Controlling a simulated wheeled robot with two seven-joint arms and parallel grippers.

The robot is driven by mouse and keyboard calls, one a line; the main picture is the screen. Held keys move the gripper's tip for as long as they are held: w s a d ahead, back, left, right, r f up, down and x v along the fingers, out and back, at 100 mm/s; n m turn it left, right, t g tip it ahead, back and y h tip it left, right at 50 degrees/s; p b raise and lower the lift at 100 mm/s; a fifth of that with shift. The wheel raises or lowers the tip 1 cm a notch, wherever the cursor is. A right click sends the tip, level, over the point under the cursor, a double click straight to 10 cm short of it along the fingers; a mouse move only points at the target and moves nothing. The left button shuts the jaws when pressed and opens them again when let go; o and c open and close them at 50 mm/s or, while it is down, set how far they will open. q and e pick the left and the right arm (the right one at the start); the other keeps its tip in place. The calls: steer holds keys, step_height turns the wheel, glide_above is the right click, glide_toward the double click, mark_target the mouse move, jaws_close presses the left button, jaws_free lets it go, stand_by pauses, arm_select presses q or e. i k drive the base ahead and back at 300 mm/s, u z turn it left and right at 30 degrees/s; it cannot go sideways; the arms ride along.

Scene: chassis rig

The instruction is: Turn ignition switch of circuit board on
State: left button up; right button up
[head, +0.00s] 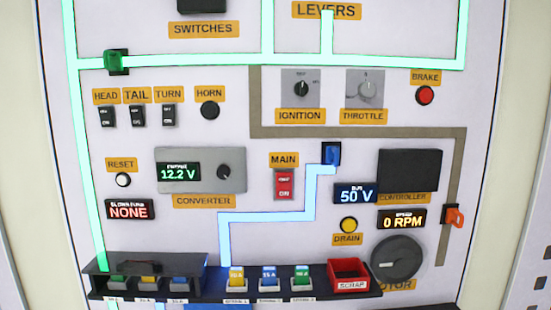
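The ignition switch is a small black rotary knob (301,89) on a grey square plate in the upper middle of the circuit board (370,220). A yellow IGNITION label (300,116) sits just below it. A light mark shows on the knob; its exact setting is too small to read. Neither of my grippers is in the head view, and nothing touches the knob.
A grey throttle knob (365,89) is right beside the ignition plate, and a red brake button (425,95) is farther right. The red main switch (284,184) is below. A shelf with fuses (236,278) and a red scrap bin (348,273) stick out at the bottom.

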mark_target(301, 88)
steer(key=u, duration=0.75)
steer(key=k, duration=0.95)
steer(key=u, duration=2.1)
steer(key=i, duration=0.3)
steer(key=z, duration=0.95)
steer(key=i, duration=1.25)
steer(key=z, duration=1.6)
steer(key=i, duration=0.5)
steer(key=z, duration=0.45)
